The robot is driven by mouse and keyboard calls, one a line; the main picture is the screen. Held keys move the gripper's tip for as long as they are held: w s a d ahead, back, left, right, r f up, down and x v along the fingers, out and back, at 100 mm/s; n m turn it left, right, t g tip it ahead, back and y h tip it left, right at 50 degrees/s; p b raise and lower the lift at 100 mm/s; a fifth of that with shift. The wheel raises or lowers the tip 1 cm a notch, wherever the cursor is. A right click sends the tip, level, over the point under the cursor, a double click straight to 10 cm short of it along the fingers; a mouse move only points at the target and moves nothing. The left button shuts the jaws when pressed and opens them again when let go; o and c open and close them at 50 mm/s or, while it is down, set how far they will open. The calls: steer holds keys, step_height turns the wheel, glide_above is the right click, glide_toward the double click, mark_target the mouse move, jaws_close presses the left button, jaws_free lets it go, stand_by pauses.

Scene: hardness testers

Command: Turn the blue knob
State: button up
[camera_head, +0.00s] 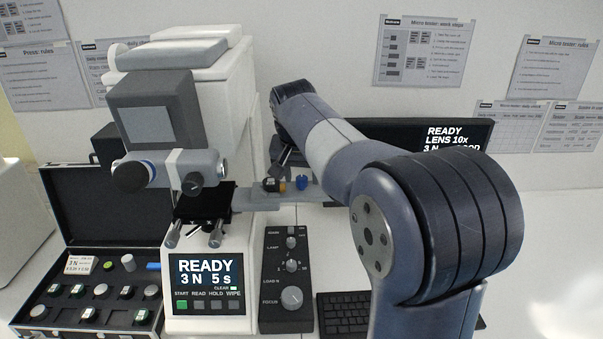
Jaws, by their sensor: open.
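The blue knob (301,182) is a small blue cap at the right end of the grey stage bar of the hardness tester (207,245). A black knob with an orange part (272,185) sits just left of it. My gripper (284,158) shows small and dark, pointing down behind my forearm, slightly up and left of the blue knob. Its jaws are open and look empty. They appear apart from the knob, though the depth between them is hard to judge. Part of my gripper and wrist is hidden by the arm.
A control box with knobs (289,270) stands right of the tester's READY screen (206,275). An open case (75,235) with several samples is at left. A keyboard (345,314) and a monitor (455,134) are partly hidden by my arm. The wall carries several posters.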

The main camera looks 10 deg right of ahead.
steer(key=shift+s, duration=0.1)
steer(key=shift+c, duration=0.3)
steer(key=c, duration=0.9)
steer(key=shift+c, duration=0.2)
